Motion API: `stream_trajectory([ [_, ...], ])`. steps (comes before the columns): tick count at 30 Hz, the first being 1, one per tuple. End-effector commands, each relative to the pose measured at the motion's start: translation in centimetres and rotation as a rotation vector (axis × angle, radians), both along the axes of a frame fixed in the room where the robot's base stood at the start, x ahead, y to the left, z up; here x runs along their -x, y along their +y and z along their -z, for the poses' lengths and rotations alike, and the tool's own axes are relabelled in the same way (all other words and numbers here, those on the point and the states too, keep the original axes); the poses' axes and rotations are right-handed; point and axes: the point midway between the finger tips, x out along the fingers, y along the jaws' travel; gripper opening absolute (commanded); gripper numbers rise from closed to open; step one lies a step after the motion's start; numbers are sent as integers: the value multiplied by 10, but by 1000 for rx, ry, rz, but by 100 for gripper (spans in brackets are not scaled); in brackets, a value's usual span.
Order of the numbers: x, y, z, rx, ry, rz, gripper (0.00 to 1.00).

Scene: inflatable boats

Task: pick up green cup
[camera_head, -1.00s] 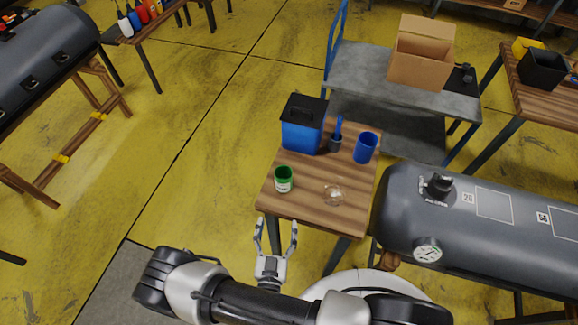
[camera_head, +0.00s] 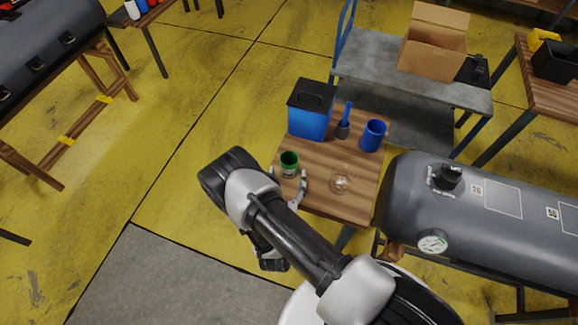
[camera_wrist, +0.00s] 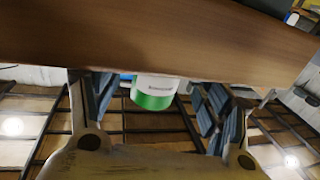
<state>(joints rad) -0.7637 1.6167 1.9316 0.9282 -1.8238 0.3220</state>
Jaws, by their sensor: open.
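The green cup (camera_head: 289,160), with a white label, stands upright on the small wooden table (camera_head: 338,208), near its front left. My gripper (camera_head: 288,176) is open, with its fingers just in front of the cup, one toward each side. In the wrist view the picture looks upside down. There the cup (camera_wrist: 154,95) shows between the two spread fingers (camera_wrist: 158,88), under the brown tabletop (camera_wrist: 150,40). I cannot tell how far the fingertips reach along its sides; they do not appear closed on it.
A clear glass (camera_head: 341,182) stands right of the cup. Behind are a blue box with a black lid (camera_head: 311,115), a dark holder with a blue item (camera_head: 343,128) and a blue cup (camera_head: 372,135). A grey tank (camera_head: 470,205) borders the table on the right.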

Motion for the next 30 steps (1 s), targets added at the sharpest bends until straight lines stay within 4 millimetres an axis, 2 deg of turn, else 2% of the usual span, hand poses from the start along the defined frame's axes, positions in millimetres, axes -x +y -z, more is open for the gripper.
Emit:
stream_trajectory([
  [9,-43,-7,-2,-2,-1,4,70],
  [18,-49,-7,-3,0,0,1,70],
  [30,-48,-7,-3,0,1,1,44],
])
